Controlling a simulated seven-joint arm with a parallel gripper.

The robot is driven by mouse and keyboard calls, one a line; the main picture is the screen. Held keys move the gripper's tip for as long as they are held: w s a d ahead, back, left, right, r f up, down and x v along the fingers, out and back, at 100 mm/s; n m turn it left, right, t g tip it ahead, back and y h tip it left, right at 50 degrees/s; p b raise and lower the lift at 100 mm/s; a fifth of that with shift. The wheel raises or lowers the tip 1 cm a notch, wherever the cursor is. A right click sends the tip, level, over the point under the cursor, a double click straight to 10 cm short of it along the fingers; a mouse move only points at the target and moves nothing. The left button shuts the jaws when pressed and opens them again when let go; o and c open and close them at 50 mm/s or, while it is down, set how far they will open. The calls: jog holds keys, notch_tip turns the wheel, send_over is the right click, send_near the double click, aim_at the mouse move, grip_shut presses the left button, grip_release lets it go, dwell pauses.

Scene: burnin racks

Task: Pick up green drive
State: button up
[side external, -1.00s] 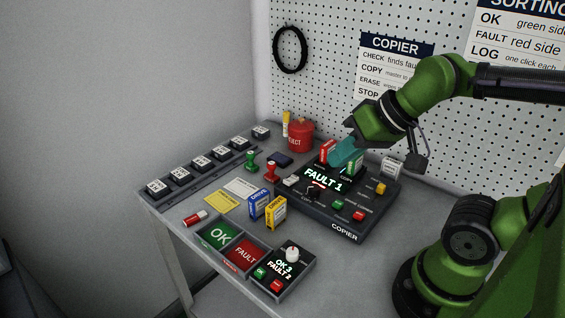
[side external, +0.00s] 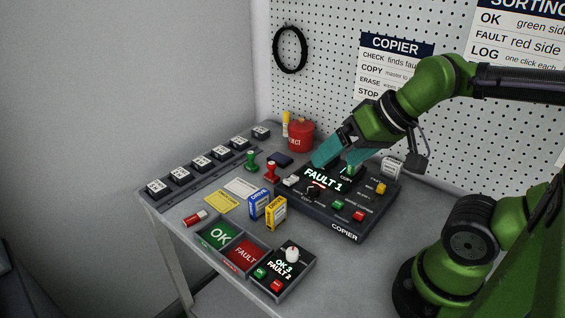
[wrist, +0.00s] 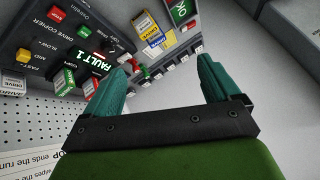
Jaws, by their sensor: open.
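The green drive (side external: 350,169) stands upright in the top of the black copier (side external: 345,232), right of the lit FAULT 1 display. In the wrist view, the green drive (wrist: 88,88) is left of my fingers, beside a red drive (wrist: 65,82). My gripper (side external: 345,155) is open above the back of the copier, with its teal fingers spread wide. In the side view, the left finger hides the red drive. In the wrist view, nothing is between the fingertips of my gripper (wrist: 163,66).
Blue (side external: 258,206) and yellow (side external: 275,212) drive boxes stand left of the copier. A red reject can (side external: 300,136) is behind them. OK (side external: 219,234) and FAULT (side external: 245,254) trays lie in front. A white upright block (side external: 391,167) stands at the copier's back right.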

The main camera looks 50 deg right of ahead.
jog(key=w+d+f+m+g+h, duration=0.1)
jog(key=w+d+f+m+g, duration=0.1)
jog(key=w+d+m, duration=0.45)
jog(key=m+g+h, duration=0.1)
jog(key=m+g, duration=0.3)
jog(key=m, duration=1)
send_over(351, 171)
jog(key=a, duration=0.1)
jog(key=d+m+g, duration=0.1)
jog(key=d+m, duration=0.3)
jog(key=m, duration=0.8)
jog(key=shift+n, duration=0.25)
jog(key=f, duration=1)
jog(key=shift+s+a+f, duration=0.1)
jog(key=shift+a+f, duration=0.05)
jog(key=shift+a, duration=0.05)
jog(key=shift+w+d+f, duration=0.1)
jog(key=shift+w+f, duration=0.1)
jog(key=shift+f, duration=1.3)
jog(key=shift+w+f, duration=0.15)
jog(key=shift+f, duration=1.3)
jog(key=shift+c, duration=0.4)
